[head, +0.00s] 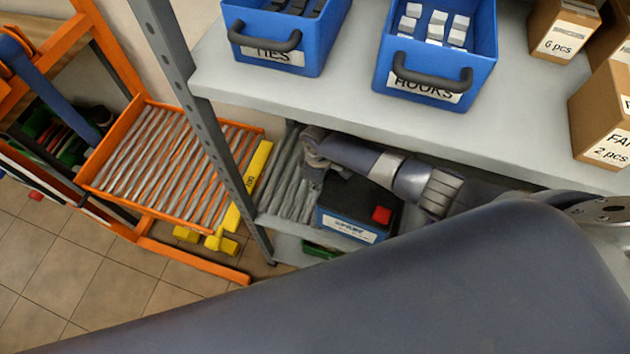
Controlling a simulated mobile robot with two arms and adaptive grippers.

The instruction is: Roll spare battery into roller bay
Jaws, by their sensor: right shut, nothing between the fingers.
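The spare battery (341,222), a blue box with a black top, a white label and a red cap, sits on the lower shelf beside grey rollers (284,190). The roller bay (175,165), an orange frame with several grey rollers, stands to the left beyond the shelf post. A yellow piece (245,187) lies between the bay and the shelf rollers. My right gripper (316,165) is shut and empty at the battery's far left corner; my wrist passes over the battery's back. Whether the fingers touch the battery I cannot tell. My left gripper is not in view.
The upper shelf (330,103) overhangs the battery and carries blue bins (286,35) (437,50) and cardboard boxes (603,115). A grey post (200,115) stands between shelf and bay. My large arm link covers the lower right. Tiled floor (50,270) is open at lower left.

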